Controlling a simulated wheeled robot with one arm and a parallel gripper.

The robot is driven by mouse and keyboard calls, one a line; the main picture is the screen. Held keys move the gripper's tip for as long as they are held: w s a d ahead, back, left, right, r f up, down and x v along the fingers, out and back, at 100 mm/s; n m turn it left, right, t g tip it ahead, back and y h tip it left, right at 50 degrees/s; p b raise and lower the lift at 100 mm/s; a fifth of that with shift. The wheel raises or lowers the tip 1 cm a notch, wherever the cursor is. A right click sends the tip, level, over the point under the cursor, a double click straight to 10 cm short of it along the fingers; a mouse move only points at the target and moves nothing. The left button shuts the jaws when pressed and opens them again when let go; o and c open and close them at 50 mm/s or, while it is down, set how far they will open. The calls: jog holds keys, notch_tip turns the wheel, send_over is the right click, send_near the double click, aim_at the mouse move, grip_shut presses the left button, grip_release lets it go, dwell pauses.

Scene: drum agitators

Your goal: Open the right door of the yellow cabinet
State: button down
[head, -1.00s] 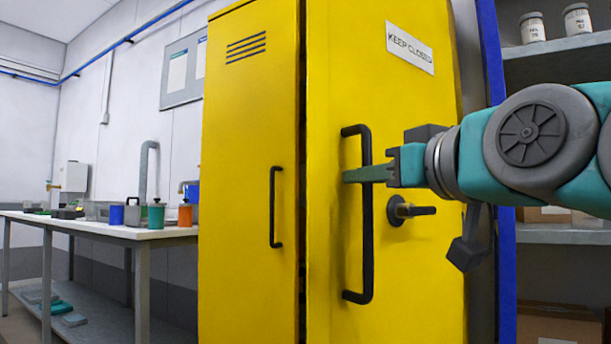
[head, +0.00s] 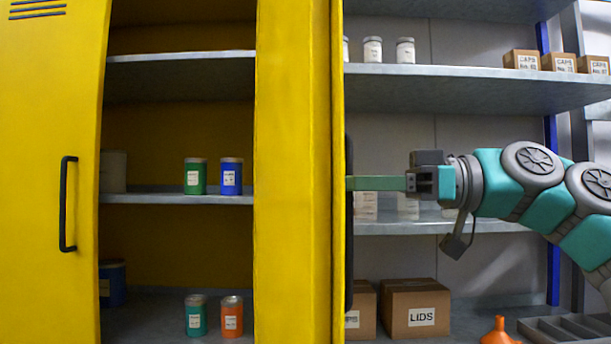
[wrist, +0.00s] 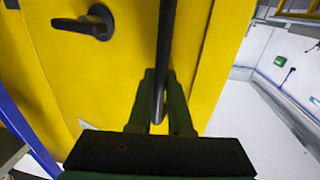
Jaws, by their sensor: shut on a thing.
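The yellow cabinet stands with its right door (head: 295,170) swung far out, seen nearly edge-on in the head view. The door's outer face (wrist: 85,65) fills much of the wrist view, with a dark lever handle (wrist: 90,24) at upper left. My gripper (head: 350,183) is at the door's outer side; in the wrist view its green fingers (wrist: 160,100) are shut around the long black bar handle (wrist: 165,45). The left door (head: 45,170), with its own black handle (head: 66,204), is at the left. Inside are shelves (head: 180,57) with green and blue cans (head: 195,176).
Behind my arm is a grey shelf unit (head: 470,76) with white jars, cartons and a box marked LIDS (head: 415,308). An orange funnel (head: 497,332) and a grey tray (head: 570,328) are low at right. The wrist view shows open floor (wrist: 255,130) at right.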

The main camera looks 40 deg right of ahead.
jog(key=shift+s+d+f, duration=0.1)
jog(key=shift+d+f, duration=0.05)
jog(key=shift+d, duration=0.95)
jog(key=c, duration=0.8)
grip_release()
jog(key=shift+c, duration=0.2)
jog(key=shift+s, duration=0.1)
jog(key=p+v, duration=0.1)
jog(key=v, duration=0.6)
jog(key=shift+s+d, duration=0.25)
jog(key=shift+d, duration=0.1)
